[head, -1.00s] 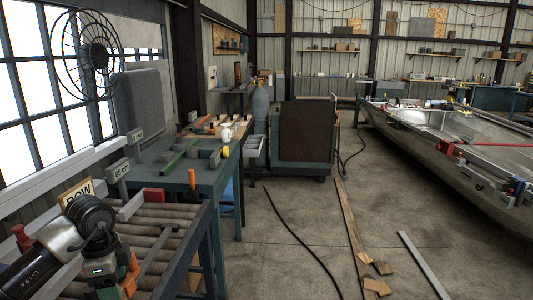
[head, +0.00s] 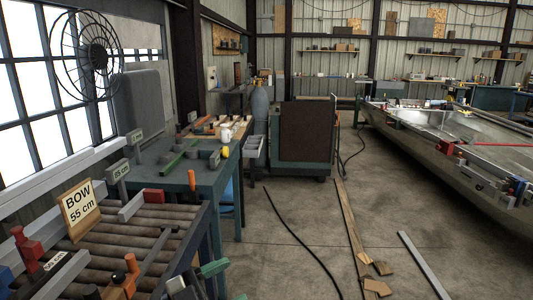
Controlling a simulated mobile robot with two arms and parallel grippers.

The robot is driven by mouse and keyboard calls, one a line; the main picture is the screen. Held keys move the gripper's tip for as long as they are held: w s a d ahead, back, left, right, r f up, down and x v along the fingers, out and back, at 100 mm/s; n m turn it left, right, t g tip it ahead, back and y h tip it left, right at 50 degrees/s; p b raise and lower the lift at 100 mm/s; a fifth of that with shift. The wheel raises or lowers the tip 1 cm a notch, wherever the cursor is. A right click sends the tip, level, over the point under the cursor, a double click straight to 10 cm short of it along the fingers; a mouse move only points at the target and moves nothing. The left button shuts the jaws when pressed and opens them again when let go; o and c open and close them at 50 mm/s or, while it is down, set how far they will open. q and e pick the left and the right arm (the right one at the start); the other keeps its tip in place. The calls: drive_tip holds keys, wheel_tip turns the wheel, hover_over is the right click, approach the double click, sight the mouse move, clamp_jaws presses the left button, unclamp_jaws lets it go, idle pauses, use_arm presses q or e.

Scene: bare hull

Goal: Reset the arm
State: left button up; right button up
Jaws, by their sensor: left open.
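My left gripper (head: 196,279) shows at the bottom edge, in front of the near corner of the roller table (head: 150,222). Its grey and green finger parts are spread apart with nothing seen between them. Most of its body and my left arm are cut off by the frame's lower edge. My right gripper is not in view.
Clamps with red (head: 30,248) and orange (head: 131,263) parts are at the roller table's near side. A "BOW 55 cm" sign (head: 80,208) stands behind them. A teal workbench (head: 205,178) lies beyond. A metal hull (head: 450,150) is at right; boards and a hose lie on the floor between.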

use_arm(q)
drive_tip(key=a+f+n+t+y, duration=0.3)
drive_tip(key=a+n+t+y, duration=0.5)
drive_tip(key=n+t+y, duration=0.45)
drive_tip(key=s+a+f+n+g+y, duration=0.3)
drive_tip(key=f+g+y, duration=0.1)
drive_tip(key=f, duration=0.2)
drive_tip(key=s+a+f+n+g+y, duration=0.3)
drive_tip(key=f+g+y, duration=0.1)
drive_tip(key=f, duration=0.2)
drive_tip(key=s+f+m+g+h, duration=0.1)
drive_tip(key=s+f+g, duration=0.35)
drive_tip(key=s, duration=0.35)
drive_tip(key=s+f+m+g+h, duration=0.1)
drive_tip(key=s+f+g, duration=0.35)
drive_tip(key=s, duration=0.35)
wheel_tip(320, 180, down, 27)
drive_tip(key=s+g, duration=0.2)
drive_tip(key=g, duration=0.1)
drive_tip(key=s+a+f, duration=0.2)
drive_tip(key=s+f, duration=1.3)
drive_tip(key=s, duration=0.1)
drive_tip(key=shift+a+g, duration=0.2)
drive_tip(key=shift+g, duration=0.15)
